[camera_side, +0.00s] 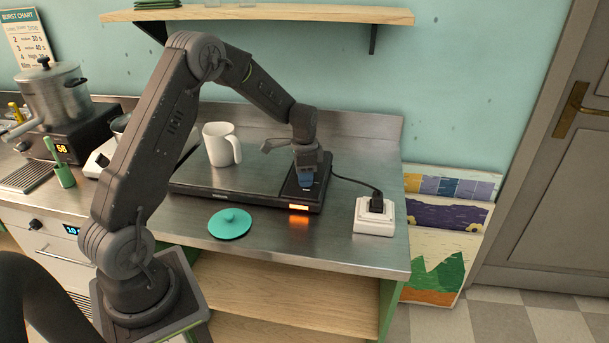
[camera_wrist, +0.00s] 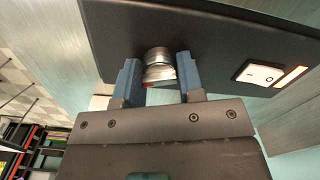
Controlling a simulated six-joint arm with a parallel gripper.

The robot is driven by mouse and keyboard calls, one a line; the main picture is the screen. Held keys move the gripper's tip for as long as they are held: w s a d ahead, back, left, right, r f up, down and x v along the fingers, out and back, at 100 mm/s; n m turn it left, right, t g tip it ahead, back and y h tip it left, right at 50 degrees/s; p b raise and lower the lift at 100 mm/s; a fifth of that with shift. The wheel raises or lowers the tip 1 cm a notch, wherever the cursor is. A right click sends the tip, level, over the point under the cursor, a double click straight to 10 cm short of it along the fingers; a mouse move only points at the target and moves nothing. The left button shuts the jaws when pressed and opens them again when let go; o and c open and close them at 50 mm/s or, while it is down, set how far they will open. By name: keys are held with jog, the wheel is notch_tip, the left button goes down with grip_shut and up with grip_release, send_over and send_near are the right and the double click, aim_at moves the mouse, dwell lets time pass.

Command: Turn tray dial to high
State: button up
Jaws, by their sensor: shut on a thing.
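The black tray (camera_side: 230,190) lies flat on the steel counter, with a lit orange display on its front edge at the right. In the wrist view, a round silver dial (camera_wrist: 158,60) stands on the dark tray face (camera_wrist: 215,35), with a bit of red at its near side. My gripper (camera_side: 308,178) points down over the right end of the tray. Its blue fingers (camera_wrist: 157,75) are shut on the dial, one on each side. In the side view the gripper hides the dial. The dial's setting and the display's text are too small to read.
A white mug (camera_side: 220,144) stands on or just behind the tray. A teal lid (camera_side: 230,223) lies in front of it. A white socket box (camera_side: 374,216) with a black plug and cord is at right. A white rocker switch (camera_wrist: 262,74) is beside the dial. A shelf (camera_side: 260,14) hangs above.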

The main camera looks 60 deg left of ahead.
jog(key=o, duration=0.9)
notch_tip(320, 180, up, 14)
jog(key=shift+f, duration=0.1)
